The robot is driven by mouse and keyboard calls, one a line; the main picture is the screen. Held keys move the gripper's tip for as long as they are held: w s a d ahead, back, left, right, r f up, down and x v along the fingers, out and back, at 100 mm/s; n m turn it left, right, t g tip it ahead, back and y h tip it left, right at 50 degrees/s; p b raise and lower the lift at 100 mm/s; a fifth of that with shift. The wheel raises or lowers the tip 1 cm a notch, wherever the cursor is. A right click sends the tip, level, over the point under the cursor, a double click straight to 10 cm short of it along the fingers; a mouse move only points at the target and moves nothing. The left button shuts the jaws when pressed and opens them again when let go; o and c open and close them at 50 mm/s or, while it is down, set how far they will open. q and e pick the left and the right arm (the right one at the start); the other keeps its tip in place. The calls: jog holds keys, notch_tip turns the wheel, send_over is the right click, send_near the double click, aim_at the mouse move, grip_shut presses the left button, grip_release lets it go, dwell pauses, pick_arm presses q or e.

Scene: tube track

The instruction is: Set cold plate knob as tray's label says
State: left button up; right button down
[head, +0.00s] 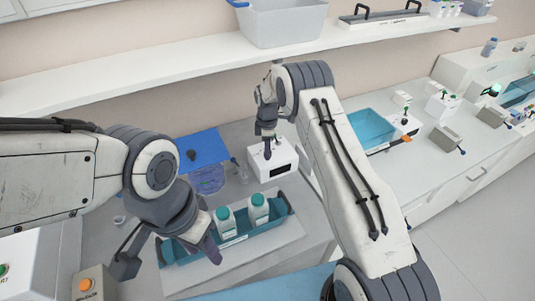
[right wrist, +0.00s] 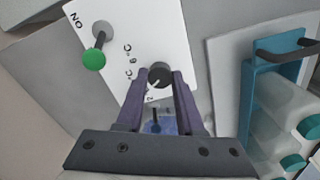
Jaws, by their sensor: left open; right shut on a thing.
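The cold plate is a white box (head: 272,160) with a dark display, on the bench behind the tray. In the right wrist view its white panel (right wrist: 140,30) carries a black knob (right wrist: 160,74) with a pale pointer line, beside printed temperatures; "6°C" is readable, others are partly hidden. My right gripper (right wrist: 160,82) is shut on the knob; in the head view it reaches down onto the box (head: 267,140). A teal tray (head: 285,203) holds white bottles with teal caps; a pale label on its front is too small to read. My left gripper (head: 207,250) is open and empty, over the tray's front left.
A green-tipped lever (right wrist: 95,58) marked "ON" stands on the same panel, beside the knob. A blue mat (head: 203,146) and a clear blue container (head: 208,181) lie left of the box. A shelf (head: 150,72) runs above.

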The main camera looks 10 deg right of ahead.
jog(key=m+b, duration=0.2)
jog(key=m, duration=0.1)
jog(key=shift+f+m, duration=0.1)
jog(key=shift+m, duration=0.2)
jog(key=m+b, duration=0.2)
jog(key=m, duration=0.1)
jog(key=shift+m, duration=0.3)
jog(key=m+b, duration=0.1)
jog(key=m, duration=0.2)
jog(key=shift+w+m, duration=0.1)
jog(key=shift+m, duration=0.2)
jog(key=shift+d+m+b, duration=0.1)
jog(key=shift+m+b, duration=0.2)
jog(key=shift+m, duration=1.6)
jog(key=shift+r, duration=0.2)
jog(key=c, duration=0.5)
grip_release()
jog(key=shift+c, duration=0.2)
